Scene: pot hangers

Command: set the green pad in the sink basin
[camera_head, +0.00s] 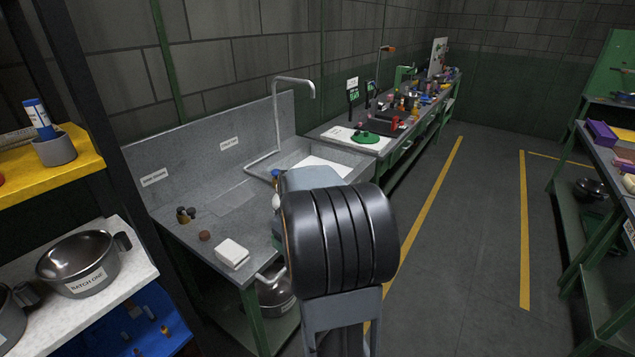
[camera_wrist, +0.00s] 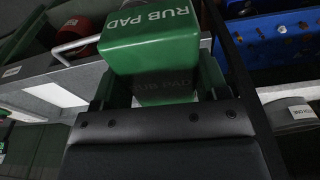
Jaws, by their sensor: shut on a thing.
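The green pad (camera_wrist: 152,50) is a block with "RUB PAD" in white letters. In the wrist view it sits between the two fingers of my gripper (camera_wrist: 158,84), which is shut on it. In the head view my dark arm link covers the gripper and most or all of the pad. The sink basin (camera_head: 350,158) is set in the grey counter beyond my arm, under a bent tap (camera_head: 278,120). Its near right part is hidden by the arm.
The counter's near end holds a white block (camera_head: 232,253), a small brown round thing (camera_head: 205,235) and small dark knobs (camera_head: 186,214). A steel pot (camera_head: 85,262) stands on the left shelf. A cluttered bench runs beyond the sink; the aisle floor (camera_head: 470,210) is clear.

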